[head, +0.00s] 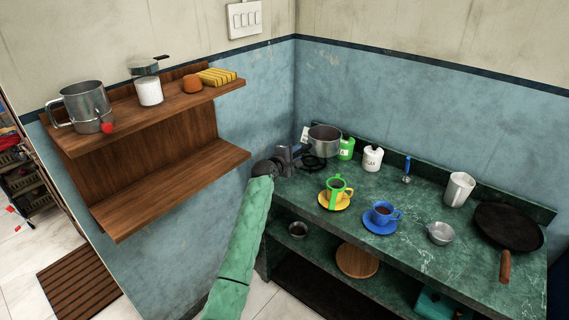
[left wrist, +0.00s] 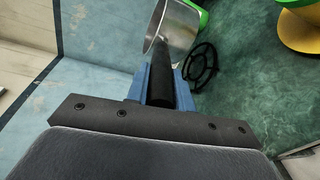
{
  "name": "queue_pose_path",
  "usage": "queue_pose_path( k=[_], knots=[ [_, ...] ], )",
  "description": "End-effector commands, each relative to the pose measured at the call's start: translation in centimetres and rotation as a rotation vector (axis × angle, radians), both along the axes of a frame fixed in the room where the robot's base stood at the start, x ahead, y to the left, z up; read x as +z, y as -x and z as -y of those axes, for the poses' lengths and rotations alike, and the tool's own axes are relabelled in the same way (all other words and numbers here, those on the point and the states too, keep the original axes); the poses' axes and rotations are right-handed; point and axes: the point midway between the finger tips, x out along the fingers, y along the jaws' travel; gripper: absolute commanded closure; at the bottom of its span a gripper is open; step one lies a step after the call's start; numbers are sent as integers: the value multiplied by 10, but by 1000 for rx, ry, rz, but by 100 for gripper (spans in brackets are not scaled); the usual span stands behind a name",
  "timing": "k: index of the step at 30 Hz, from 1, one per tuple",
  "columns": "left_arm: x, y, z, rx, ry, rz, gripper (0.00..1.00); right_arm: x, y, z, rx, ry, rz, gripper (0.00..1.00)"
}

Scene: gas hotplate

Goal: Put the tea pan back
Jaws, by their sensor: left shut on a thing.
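The tea pan (head: 325,140) is a steel pot with a black handle, at the back left corner of the green marble counter (head: 415,255). In the left wrist view the tea pan (left wrist: 181,32) is at the top centre, and its handle runs down between my blue finger pads. My left gripper (head: 291,156) is shut on that handle; it also shows in the left wrist view (left wrist: 164,88). The black burner grate (head: 312,162) is beside the pan, and it also shows bare in the left wrist view (left wrist: 201,67). I cannot tell whether the pan touches the counter.
Green (head: 346,149) and white (head: 372,159) jars stand right of the pan. The wooden wall shelf (head: 175,175) has a bare lower board.

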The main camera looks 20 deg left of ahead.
Motion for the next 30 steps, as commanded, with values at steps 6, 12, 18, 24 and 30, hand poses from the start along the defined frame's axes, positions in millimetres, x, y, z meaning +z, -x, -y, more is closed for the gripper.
queue_pose_path(
  k=[6, 12, 18, 24, 30],
  knots=[
    [-19, -4, -39, 2, 0, 1, 100, -20, 9, 9, 5, 9, 13, 56],
    [-31, -7, -57, 0, 0, 3, 100, -31, 14, 13, 9, 12, 22, 56],
    [-44, -7, -59, -1, 0, 1, 100, -38, 18, 17, 10, 14, 26, 56],
    [-69, -7, -59, -1, 0, 1, 100, -50, 26, 24, 14, 18, 36, 56],
    [-74, -7, -59, 1, 2, 4, 100, -54, 27, 25, 15, 18, 40, 56]
  ],
)
